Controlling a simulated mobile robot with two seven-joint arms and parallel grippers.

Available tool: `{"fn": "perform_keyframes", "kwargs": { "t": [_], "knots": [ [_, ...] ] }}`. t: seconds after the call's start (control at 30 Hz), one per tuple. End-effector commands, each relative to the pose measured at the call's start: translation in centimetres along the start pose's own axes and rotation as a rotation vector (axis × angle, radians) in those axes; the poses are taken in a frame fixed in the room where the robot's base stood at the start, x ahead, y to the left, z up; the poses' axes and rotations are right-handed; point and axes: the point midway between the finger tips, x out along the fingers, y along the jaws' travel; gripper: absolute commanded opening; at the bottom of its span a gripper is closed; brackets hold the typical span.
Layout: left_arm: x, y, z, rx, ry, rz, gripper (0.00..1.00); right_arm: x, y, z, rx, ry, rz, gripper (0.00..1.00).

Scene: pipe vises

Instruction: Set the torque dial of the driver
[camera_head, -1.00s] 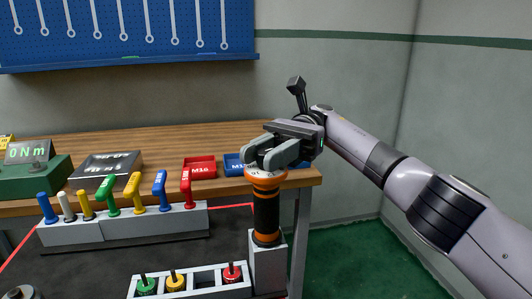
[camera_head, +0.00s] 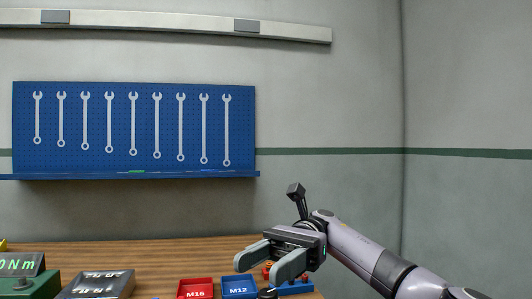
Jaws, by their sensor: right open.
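My right gripper (camera_head: 254,270) is in the lower middle of the head view, at the right end of the wooden bench. Its two grey fingers point left and toward me and are apart, with nothing visible held between them. The driver's handle and torque dial are not clearly in view. A small dark round part (camera_head: 267,293) shows at the bottom edge below the fingers; I cannot tell whether it belongs to the driver. The green readout box (camera_head: 22,265) at the lower left shows "0 Nm", its first figure cut by the edge. My left gripper is not in view.
A red M16 tray (camera_head: 195,290) and a blue M12 tray (camera_head: 239,287) sit on the bench (camera_head: 150,252), beside a grey box (camera_head: 97,284). A blue board (camera_head: 60,165) with several wrenches hangs behind.

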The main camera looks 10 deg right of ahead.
Motion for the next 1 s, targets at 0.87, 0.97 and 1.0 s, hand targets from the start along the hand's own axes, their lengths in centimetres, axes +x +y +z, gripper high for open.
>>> {"fn": "perform_keyframes", "kwargs": {
  "t": [0.87, 0.97, 1.0],
  "knots": [
    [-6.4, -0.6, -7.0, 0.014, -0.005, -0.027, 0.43, -0.1, 0.2, 12.7, -0.002, 0.000, 0.000, 0.54],
    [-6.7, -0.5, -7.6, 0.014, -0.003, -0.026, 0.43, 0.0, 0.2, 13.5, -0.001, 0.002, 0.000, 0.54],
    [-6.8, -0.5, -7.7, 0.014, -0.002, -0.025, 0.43, 0.0, 0.2, 13.8, -0.001, 0.003, 0.000, 0.54]
  ]
}}
